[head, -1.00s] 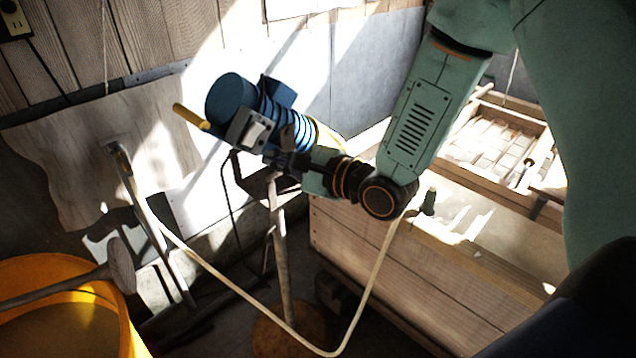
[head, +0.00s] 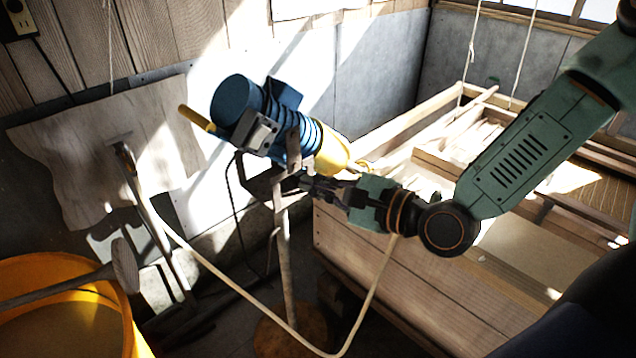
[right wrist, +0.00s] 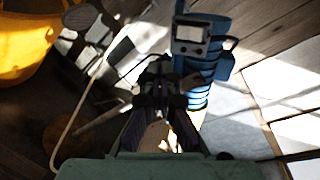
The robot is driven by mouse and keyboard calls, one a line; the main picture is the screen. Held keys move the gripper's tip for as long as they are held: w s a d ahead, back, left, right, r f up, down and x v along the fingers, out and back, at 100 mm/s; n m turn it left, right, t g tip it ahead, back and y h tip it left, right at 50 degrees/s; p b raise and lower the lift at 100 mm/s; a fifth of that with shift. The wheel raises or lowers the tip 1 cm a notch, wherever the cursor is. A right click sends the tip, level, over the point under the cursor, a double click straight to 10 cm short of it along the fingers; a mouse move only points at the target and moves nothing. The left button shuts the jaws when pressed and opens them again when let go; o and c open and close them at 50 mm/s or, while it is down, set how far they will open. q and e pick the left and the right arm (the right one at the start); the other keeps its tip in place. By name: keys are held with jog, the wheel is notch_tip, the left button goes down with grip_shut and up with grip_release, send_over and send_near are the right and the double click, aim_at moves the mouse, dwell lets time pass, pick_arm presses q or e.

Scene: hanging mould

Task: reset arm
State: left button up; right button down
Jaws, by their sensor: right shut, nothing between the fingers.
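My right arm comes in from the right in the head view. Its dark gripper (head: 312,186) is shut and empty, beside the stand just below the blue and yellow motor unit (head: 270,120). I cannot tell whether it touches the stand. In the right wrist view the shut gripper (right wrist: 160,85) points away from the camera. The blue ribbed motor unit with its grey box (right wrist: 190,40) shows just right of the fingers there. My left gripper is in neither view.
A wooden crate-like bench (head: 380,270) with a mould frame stands under my right arm. A yellow tub (head: 110,300) with a long-handled tool is at lower left. A pale hose (head: 235,292) loops across the floor. A thin upright stand (head: 284,255) carries the motor unit.

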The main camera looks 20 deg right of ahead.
jog(key=shift+s, duration=0.35)
jog(key=shift+w, duration=0.15)
jog(key=s+d+f+n+g+h+b, duration=0.15)
jog(key=s+f+n+g+b, duration=0.25)
jog(key=f+n, duration=0.55)
jog(key=s+d+f+n+g+h+b, duration=0.1)
jog(key=s+f+n+g+h+b, duration=0.3)
jog(key=f, duration=1.1)
jog(key=s+f+n+g+h+b, duration=0.2)
jog(key=s+f+n+g+b, duration=0.4)
jog(key=s+f+b, duration=0.6)
jog(key=s+f+n, duration=0.1)
jog(key=s+f, duration=0.7)
jog(key=f, duration=0.4)
jog(key=shift+f+b, duration=0.3)
jog(key=shift+f, duration=0.1)
